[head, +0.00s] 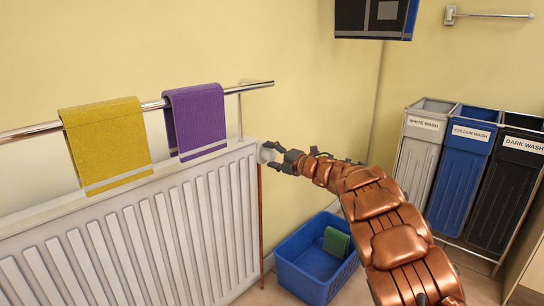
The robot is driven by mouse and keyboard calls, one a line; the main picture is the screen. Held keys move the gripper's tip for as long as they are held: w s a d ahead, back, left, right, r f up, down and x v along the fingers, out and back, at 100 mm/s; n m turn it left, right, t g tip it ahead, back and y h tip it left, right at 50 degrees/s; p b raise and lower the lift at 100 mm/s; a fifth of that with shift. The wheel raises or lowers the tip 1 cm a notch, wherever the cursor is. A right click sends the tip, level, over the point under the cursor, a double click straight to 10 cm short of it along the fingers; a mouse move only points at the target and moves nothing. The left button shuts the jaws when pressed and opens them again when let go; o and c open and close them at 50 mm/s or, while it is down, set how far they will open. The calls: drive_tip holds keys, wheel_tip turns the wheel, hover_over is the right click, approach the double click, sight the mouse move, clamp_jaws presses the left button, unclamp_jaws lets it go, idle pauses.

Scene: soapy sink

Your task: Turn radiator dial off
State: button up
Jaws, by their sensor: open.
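The white radiator (150,232) stands against the left wall. Its small pale dial (266,153) sits at the radiator's upper right end, above a copper pipe (261,215). My gripper (273,154) is at the dial, with its dark fingers open close beside or around it. The fingers partly cover the dial, and I cannot tell whether they touch it. The dial's markings are too small to read.
A chrome rail (152,105) above the radiator carries a yellow towel (105,140) and a purple towel (195,118). A blue basin (305,278) with a green cloth (336,242) is on the floor beneath my arm. Labelled laundry bins (462,165) stand at the right.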

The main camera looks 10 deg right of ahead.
drive_tip(key=shift+s+d, duration=0.1)
drive_tip(key=v, duration=1.1)
drive_tip(key=shift+s+d, duration=0.2)
drive_tip(key=shift+s, duration=0.1)
